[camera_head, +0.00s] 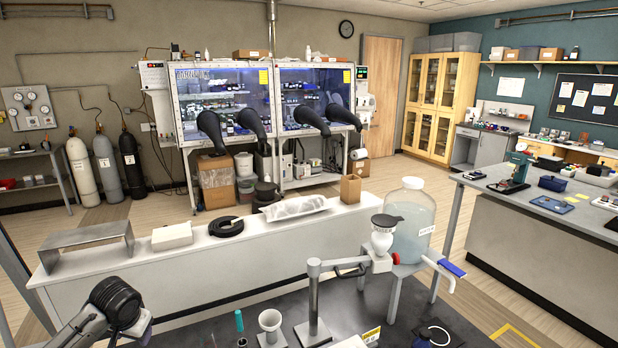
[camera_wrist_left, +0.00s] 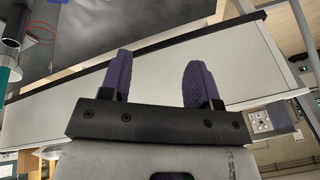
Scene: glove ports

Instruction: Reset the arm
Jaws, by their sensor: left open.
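My left arm (camera_head: 112,305) comes in at the lower left of the head view, its dark rounded joint raised beside the front of the black bench. Its fingers cannot be made out there. In the left wrist view my left gripper (camera_wrist_left: 159,82) is open, with two dark purple fingers apart and nothing between them. Behind the fingers is a pale panel, with the dark bench top beyond it. My right arm and gripper are not in view.
A large water bottle (camera_head: 413,225) stands behind. A white counter (camera_head: 285,240) with several items lies beyond.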

